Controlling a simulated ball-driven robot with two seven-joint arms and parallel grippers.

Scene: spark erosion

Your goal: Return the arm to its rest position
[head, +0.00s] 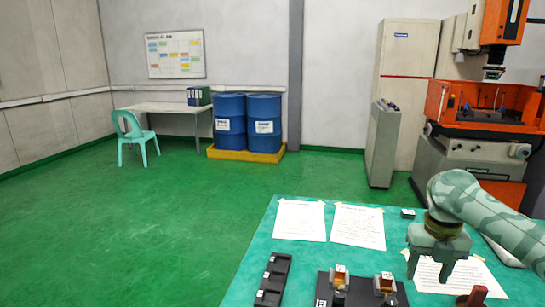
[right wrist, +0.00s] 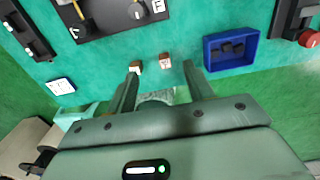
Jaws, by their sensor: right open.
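My right gripper (head: 431,268) hangs over the right part of the green work table (head: 262,262) in the head view, fingers pointing down above a paper sheet. It is open, with nothing between its fingers. The right wrist view shows the same gripper (right wrist: 160,72) with its two fingers apart. Two small brown-and-white blocks (right wrist: 165,61) lie beyond the fingertips in that view, apart from them. My right arm comes in from the right edge of the head view. My left gripper is in neither view.
A dark fixture plate (head: 338,288) and a black slotted rack (head: 273,280) stand at the table's front. A blue tray (right wrist: 231,50) holds dark pieces. Paper sheets (head: 300,220) lie at the back. An orange machine (head: 485,105) stands behind; green floor (head: 150,220) is clear at left.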

